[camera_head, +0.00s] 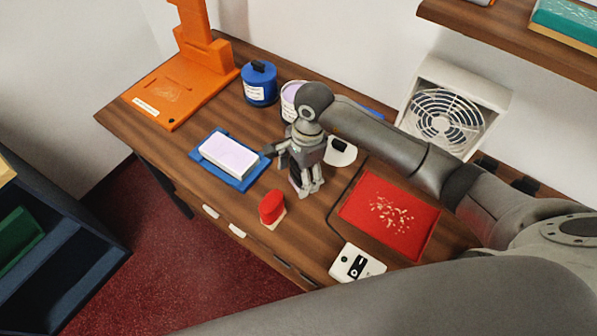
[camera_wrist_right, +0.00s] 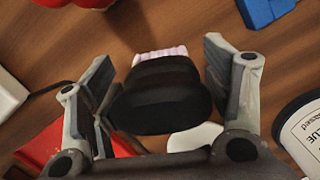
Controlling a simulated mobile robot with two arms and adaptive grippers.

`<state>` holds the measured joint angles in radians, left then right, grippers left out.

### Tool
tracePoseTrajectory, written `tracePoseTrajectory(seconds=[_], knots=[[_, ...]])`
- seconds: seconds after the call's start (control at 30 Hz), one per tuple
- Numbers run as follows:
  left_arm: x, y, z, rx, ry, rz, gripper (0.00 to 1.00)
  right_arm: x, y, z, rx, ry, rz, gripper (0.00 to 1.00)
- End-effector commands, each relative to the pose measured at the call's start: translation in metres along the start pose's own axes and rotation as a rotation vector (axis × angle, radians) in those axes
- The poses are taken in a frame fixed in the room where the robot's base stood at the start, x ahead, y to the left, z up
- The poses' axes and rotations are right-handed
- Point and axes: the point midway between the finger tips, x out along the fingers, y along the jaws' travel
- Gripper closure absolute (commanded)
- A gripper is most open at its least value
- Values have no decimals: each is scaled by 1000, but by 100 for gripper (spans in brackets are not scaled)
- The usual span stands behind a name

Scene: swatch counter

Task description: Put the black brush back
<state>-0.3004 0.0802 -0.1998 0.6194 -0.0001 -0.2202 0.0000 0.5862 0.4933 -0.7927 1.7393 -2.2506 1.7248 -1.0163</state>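The black brush shows in the right wrist view (camera_wrist_right: 160,95), with a rounded black handle and pale lilac bristles at its far end. My right gripper (camera_head: 308,188) points down over the table between the blue tray and the red mat. In the wrist view its fingers (camera_wrist_right: 160,75) are spread on both sides of the handle, with a narrow gap visible at the left. Contact at the right is unclear. In the head view the gripper mostly hides this brush. My left gripper is not in view.
A red brush (camera_head: 271,206) stands near the front edge. A blue tray (camera_head: 250,183) holds a pale block. A white rest with a black part (camera_head: 341,152) is right behind the gripper. A blue can (camera_head: 259,84), red mat (camera_head: 405,190) and white switch box (camera_head: 352,264) surround it.

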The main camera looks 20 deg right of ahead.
Motion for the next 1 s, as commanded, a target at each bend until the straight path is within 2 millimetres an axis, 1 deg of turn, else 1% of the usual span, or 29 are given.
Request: tracePoseTrajectory(seconds=[0.33,0.43,0.47,0.57,0.7,0.9,1.0], knots=[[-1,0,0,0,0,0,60,-1,0,0,0,0,0,20],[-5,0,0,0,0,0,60,-5,0,1,0,0,0,20],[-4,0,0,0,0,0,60,-6,-1,1,0,0,-2,20],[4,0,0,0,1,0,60,-21,-2,-1,-1,2,-6,20],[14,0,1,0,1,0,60,-52,-2,-1,-1,4,-8,20],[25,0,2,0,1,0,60,-92,-1,0,0,3,-5,20],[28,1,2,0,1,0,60,-106,-1,0,0,2,-3,20]])
